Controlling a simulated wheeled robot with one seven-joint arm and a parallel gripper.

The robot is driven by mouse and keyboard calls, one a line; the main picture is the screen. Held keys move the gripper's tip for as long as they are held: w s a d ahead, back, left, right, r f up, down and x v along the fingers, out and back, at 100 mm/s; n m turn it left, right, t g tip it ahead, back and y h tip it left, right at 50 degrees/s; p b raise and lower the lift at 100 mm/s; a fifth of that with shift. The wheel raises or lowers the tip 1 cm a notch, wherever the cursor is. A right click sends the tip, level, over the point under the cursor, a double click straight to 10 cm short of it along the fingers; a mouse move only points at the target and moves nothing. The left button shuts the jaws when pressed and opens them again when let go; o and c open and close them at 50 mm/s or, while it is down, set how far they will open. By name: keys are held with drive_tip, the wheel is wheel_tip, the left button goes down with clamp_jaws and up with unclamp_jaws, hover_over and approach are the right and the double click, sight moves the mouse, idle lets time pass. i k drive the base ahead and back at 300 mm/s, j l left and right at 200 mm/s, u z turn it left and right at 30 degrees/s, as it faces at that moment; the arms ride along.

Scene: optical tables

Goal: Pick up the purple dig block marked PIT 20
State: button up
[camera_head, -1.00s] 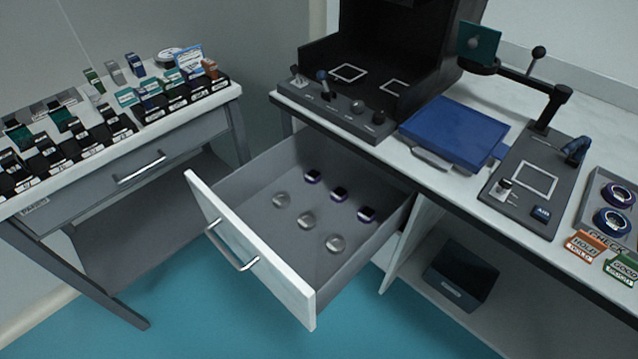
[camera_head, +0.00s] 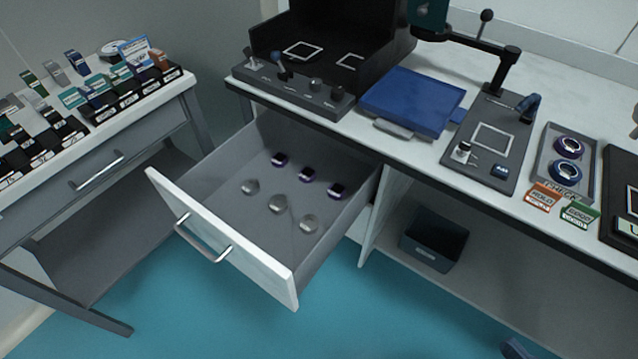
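I cannot make out a block marked PIT 20 in this view; the lettering on the small blocks is too small to read. Several small coloured blocks stand in dark labelled racks (camera_head: 130,97) on the left table. Among them are a green block (camera_head: 34,84), a teal block (camera_head: 72,97) and an orange-brown block (camera_head: 158,58). Three dark pieces with purple rims (camera_head: 306,174) lie in the open drawer, behind three clear round pieces (camera_head: 278,204). Whether any of these is the named block I cannot tell. My gripper is not in view.
The open drawer (camera_head: 222,240) juts from the right bench over the teal floor. On that bench are a blue case (camera_head: 412,100), a black station (camera_head: 330,40), a device with an arm (camera_head: 490,140) and a tray of two rings (camera_head: 548,175). A dark bin (camera_head: 434,240) sits below.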

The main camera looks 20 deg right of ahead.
sight(307, 174)
drive_tip(key=i+j+z, duration=0.3)
drive_tip(key=i+j, duration=0.2)
drive_tip(key=j, duration=0.15)
drive_tip(key=i+j+z, duration=0.35)
drive_tip(key=j, duration=0.4)
drive_tip(key=i+j+z, duration=0.15)
drive_tip(key=i+j, duration=0.15)
drive_tip(key=k, duration=0.4)
